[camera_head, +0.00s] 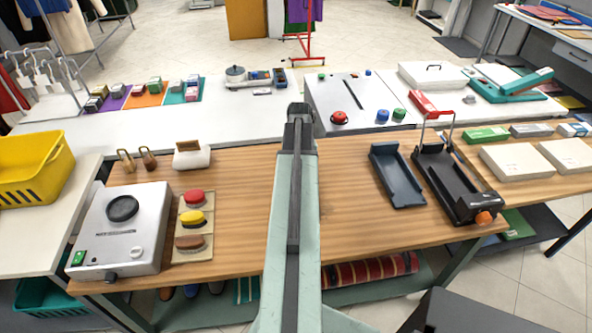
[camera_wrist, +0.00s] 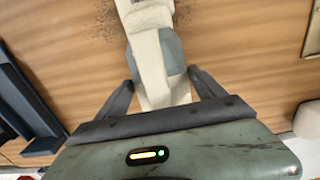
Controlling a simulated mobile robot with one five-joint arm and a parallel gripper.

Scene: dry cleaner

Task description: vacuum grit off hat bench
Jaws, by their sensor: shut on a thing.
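My gripper (camera_wrist: 162,82) shows in the wrist view with its two dark fingers on either side of a cream handheld tool with grey sides (camera_wrist: 150,45), which looks like the hand vacuum. It is shut on this tool, and the tool's far end runs out of the top of the picture. The wooden hat bench (camera_wrist: 240,70) lies below the tool. A faint patch of dark specks, the grit (camera_wrist: 103,22), shows on the wood left of the tool. In the head view my arm reaches over the bench (camera_head: 345,215) and hides the gripper, tool and grit.
A grey machine (camera_head: 118,230) and a board with red, yellow and brown pads (camera_head: 193,255) stand on the bench's left. A dark tray (camera_head: 397,175) and a black device with a red handle (camera_head: 455,185) stand on its right. Bare wood lies on both sides of my arm.

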